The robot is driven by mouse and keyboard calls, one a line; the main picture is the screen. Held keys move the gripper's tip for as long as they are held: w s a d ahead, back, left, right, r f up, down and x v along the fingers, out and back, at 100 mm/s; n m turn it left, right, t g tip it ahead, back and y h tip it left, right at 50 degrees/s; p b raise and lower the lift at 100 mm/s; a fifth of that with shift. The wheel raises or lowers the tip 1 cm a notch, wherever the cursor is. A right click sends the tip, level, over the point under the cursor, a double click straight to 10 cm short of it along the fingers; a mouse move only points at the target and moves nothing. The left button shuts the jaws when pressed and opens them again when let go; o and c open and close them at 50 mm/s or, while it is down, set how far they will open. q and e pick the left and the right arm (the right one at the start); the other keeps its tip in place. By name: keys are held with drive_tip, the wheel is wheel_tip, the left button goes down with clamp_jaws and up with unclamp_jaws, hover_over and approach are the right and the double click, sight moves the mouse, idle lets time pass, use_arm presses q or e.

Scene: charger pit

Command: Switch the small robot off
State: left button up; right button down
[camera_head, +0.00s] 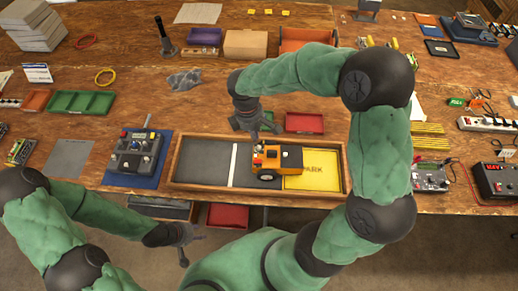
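The small robot (290,154) is an orange and black wheeled box. It sits in a shallow wooden-framed tray (200,188), partly on the yellow pad marked PARK (315,177). Small red and light details show on its left part, too small to read as a switch. My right gripper (266,133) hangs just above and behind the small robot's left end, pointing down. Its fingers look apart with nothing between them, and I see no clear contact. My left gripper (194,248) is open and empty, in front of the table edge, low and left of the tray.
A grey control box with a joystick (137,150) stands on a blue mat left of the tray. A green tray (80,103), a power strip (487,124) and a black instrument box (495,180) stand further out. My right arm spans above the tray's right side.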

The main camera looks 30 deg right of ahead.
sight(260, 160)
drive_tip(key=shift+a, duration=0.15)
drive_tip(key=f+b, duration=0.1)
drive_tip(key=f, duration=0.3)
drive_tip(key=d+f+b, duration=0.1)
drive_tip(key=f, duration=0.4)
drive_tip(key=f+b, duration=0.1)
drive_tip(key=f, duration=0.4)
drive_tip(key=shift+s+d, duration=0.25)
drive_tip(key=shift+s, duration=0.15)
